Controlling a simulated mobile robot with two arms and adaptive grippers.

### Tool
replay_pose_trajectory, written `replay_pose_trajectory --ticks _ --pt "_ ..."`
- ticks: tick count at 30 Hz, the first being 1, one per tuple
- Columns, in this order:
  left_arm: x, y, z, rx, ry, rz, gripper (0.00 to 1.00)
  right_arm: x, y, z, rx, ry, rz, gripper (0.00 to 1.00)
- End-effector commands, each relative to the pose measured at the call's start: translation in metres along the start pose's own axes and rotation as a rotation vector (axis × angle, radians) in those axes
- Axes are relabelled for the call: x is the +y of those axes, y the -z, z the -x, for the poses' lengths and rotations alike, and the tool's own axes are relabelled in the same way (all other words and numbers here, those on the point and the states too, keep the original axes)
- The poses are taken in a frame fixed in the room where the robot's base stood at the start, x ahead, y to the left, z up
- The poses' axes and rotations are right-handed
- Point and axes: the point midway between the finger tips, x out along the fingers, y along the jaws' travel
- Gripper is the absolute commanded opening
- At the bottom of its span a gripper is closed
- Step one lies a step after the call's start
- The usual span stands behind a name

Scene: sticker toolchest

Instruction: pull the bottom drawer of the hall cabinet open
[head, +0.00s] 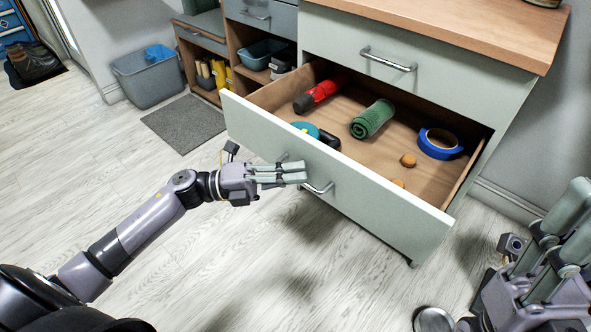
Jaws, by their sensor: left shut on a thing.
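The hall cabinet (517,95) is pale green with a wooden top. Its lower drawer (372,193) is pulled well out, its inside showing. My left gripper (290,173) is at the front of this drawer and shut on its metal bar handle (318,188). The fingers cover the left part of the handle. The upper drawer (335,40) is closed. My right gripper (573,240) is at the lower right, away from the cabinet and partly cut off by the picture edge. Whether it is open or shut is unclear.
In the open drawer lie a red tool (318,96), a green roll (372,119), a blue tape ring (440,151) and small orange-brown pieces (408,160). Left of the cabinet are open shelves, a grey bin (148,82) and a grey mat (185,122). The floor before the drawer is clear.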

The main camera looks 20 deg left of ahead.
Motion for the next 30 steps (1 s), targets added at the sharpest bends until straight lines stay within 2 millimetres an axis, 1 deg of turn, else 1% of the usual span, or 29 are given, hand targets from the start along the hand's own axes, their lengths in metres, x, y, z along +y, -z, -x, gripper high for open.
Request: replay_pose_trajectory --ticks 11,12,21,30 --pt "0.0012 0.0002 0.001 -0.001 -0.004 -0.003 0.0 -0.0001 -0.0002 0.0008 -0.003 -0.001 -0.001 0.4" --pt "0.0012 0.0002 0.001 -0.001 -0.004 -0.002 0.09 -0.0001 -0.0002 0.0008 -0.003 -0.001 -0.001 0.4" --pt "0.0005 0.0003 0.0006 -0.001 -0.001 -0.001 0.29 0.0 -0.0004 0.0007 -0.003 -0.001 0.0 0.4" --pt "0.0001 0.0003 0.0015 -0.001 0.0 0.0 0.29 0.0004 -0.0013 0.0 -0.001 0.001 0.002 0.4"
